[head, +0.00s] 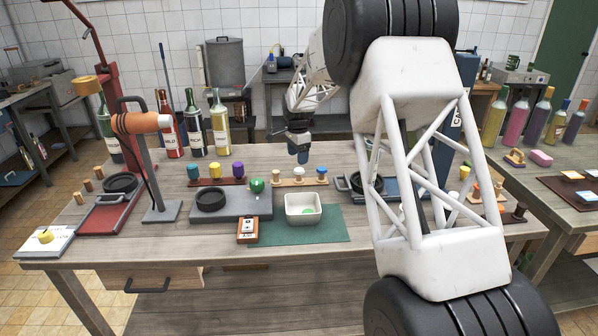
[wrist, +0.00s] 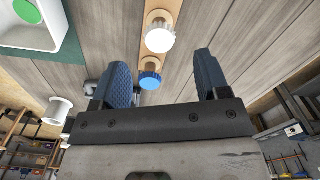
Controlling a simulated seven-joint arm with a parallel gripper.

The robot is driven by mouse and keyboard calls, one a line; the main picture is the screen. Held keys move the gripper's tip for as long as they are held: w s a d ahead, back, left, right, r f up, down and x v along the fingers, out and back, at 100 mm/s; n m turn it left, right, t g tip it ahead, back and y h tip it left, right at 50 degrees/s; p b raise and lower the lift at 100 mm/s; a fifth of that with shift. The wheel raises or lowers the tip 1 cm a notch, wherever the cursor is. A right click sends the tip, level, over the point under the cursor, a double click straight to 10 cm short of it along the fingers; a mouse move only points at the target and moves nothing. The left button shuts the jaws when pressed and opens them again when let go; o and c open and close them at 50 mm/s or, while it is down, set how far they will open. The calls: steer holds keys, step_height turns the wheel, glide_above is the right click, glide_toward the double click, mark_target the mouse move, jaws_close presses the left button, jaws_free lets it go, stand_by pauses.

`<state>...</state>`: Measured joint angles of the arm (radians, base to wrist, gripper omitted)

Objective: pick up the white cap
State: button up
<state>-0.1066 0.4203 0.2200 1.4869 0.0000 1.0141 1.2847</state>
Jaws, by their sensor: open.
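The white cap (head: 299,172) sits on a peg in the middle of a light wooden strip (head: 288,184). In the wrist view the white cap (wrist: 160,38) shows ridged sides and lies beyond the fingertips. A blue cap (head: 322,171) stands on the peg to its right; in the wrist view the blue cap (wrist: 150,81) appears between the fingers, nearer the gripper base. My gripper (head: 298,158) hangs above the strip, close over the white cap in the head view. Its blue fingers (wrist: 162,63) are apart with nothing gripped; the exact height gap is unclear.
A white square bowl (head: 303,217) with a green item inside stands on a green mat (head: 335,232) in front. A green ball (head: 257,185) is left of the strip. Purple (head: 238,170), yellow and blue caps stand farther left. Bottles (head: 220,125) stand behind.

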mark_target(297, 170)
steer(key=shift+s+a+f, duration=0.1)
steer(key=shift+s+f, duration=0.05)
steer(key=shift+f, duration=2.45)
steer(key=c, duration=1)
steer(key=shift+r, duration=1.75)
steer(key=s+d+r, duration=0.1)
steer(key=s, duration=1.5)
steer(key=shift+d+r, duration=0.25)
steer(key=shift+d, duration=0.1)
